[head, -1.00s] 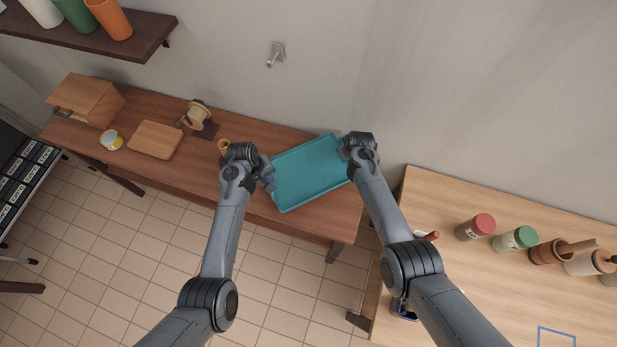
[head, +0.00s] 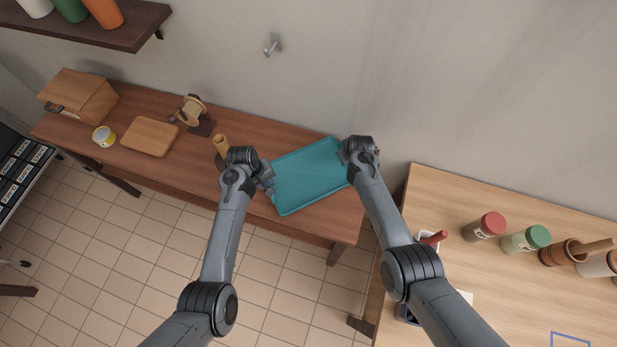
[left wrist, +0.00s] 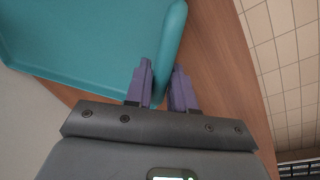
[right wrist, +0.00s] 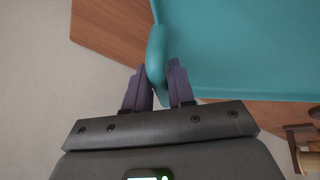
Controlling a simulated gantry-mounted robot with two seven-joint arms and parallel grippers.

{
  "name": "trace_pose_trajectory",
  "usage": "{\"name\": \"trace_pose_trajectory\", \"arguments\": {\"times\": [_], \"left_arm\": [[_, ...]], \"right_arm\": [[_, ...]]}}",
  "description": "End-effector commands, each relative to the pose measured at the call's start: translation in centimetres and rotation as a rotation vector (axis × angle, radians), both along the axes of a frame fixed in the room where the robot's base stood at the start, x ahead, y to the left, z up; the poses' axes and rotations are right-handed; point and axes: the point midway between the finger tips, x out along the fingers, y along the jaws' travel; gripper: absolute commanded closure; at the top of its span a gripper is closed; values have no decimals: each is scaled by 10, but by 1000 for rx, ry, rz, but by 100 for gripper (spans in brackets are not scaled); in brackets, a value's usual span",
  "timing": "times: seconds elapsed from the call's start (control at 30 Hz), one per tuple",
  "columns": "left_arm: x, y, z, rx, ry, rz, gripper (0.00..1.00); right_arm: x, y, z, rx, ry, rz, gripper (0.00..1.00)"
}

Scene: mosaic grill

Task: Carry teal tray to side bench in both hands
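The teal tray (head: 310,177) is level, over the right end of the dark brown wooden bench (head: 235,190). I cannot tell whether its underside touches the bench top. My left gripper (head: 268,180) is at the tray's left edge. In the left wrist view its purple fingers (left wrist: 161,88) close on both sides of the teal rim (left wrist: 172,40). My right gripper (head: 350,155) is at the tray's right edge. In the right wrist view its fingers (right wrist: 159,85) close on the opposite rim (right wrist: 156,50). The tray is empty.
On the bench stand a wooden box (head: 80,95), a yellow-white tin (head: 104,136), a board (head: 150,136), a spool stand (head: 192,112) and a tan cup (head: 221,145) near my left gripper. A light table (head: 460,200) with several jars is at right. A wall hook (head: 272,44) is above.

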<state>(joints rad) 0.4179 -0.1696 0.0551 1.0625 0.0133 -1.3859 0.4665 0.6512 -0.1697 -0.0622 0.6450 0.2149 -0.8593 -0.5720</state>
Motion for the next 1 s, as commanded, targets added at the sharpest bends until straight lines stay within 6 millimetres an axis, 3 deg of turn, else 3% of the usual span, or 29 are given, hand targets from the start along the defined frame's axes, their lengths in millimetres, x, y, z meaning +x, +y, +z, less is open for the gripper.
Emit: {"name": "trace_pose_trajectory", "arguments": {"times": [0.03,0.13,0.57,1.0], "left_arm": [[0,0,2,0,-1,0,68],[0,0,2,0,0,0,53],[0,1,9,0,-2,0,53],[-6,14,79,0,-3,1,53]], "right_arm": [[0,0,2,0,0,0,69],[0,0,2,0,0,0,54],[0,0,2,0,0,0,54],[0,0,2,0,0,0,54]]}}
